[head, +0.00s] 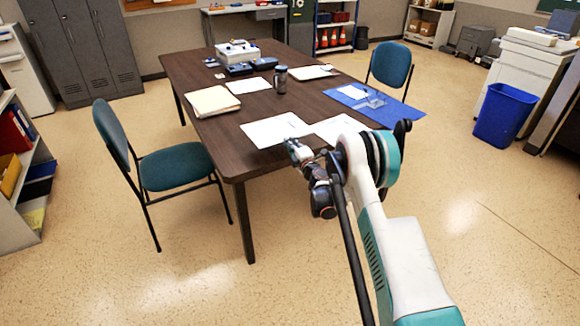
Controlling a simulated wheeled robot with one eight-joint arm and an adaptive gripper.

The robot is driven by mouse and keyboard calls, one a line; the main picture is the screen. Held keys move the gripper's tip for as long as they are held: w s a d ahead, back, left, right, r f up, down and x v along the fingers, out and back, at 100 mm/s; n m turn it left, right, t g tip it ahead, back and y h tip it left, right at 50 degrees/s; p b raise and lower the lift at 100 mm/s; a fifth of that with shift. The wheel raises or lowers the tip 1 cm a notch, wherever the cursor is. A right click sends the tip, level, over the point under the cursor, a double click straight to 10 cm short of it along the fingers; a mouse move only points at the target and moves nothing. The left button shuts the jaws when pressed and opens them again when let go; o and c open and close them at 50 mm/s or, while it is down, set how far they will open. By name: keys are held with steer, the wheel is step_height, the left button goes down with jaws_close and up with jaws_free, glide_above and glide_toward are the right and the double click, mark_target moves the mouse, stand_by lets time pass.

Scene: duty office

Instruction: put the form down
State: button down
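A white sheet (270,130), which looks like a form, lies at or just above the near edge of the dark table (215,135). A second white sheet (338,128) is to its right, partly hidden by my arm. My gripper (298,148) is at the near edge of the table, beside the lower right edge of the first sheet. The fingers are small and partly hidden, so I cannot tell whether they hold a sheet. I also cannot tell which sheet is the form.
A folder stack (212,101), a dark mug (280,80), a clipboard (314,72) and a blue mat (385,112) are on the table. Teal chairs stand at the left (175,168) and far right (391,64). A blue bin (504,115) is on the floor at right.

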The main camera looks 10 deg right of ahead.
step_height(320, 180, down, 10)
steer(key=b, duration=0.3)
steer(key=shift+f, duration=0.15)
steer(key=c, duration=1.8)
jaws_free()
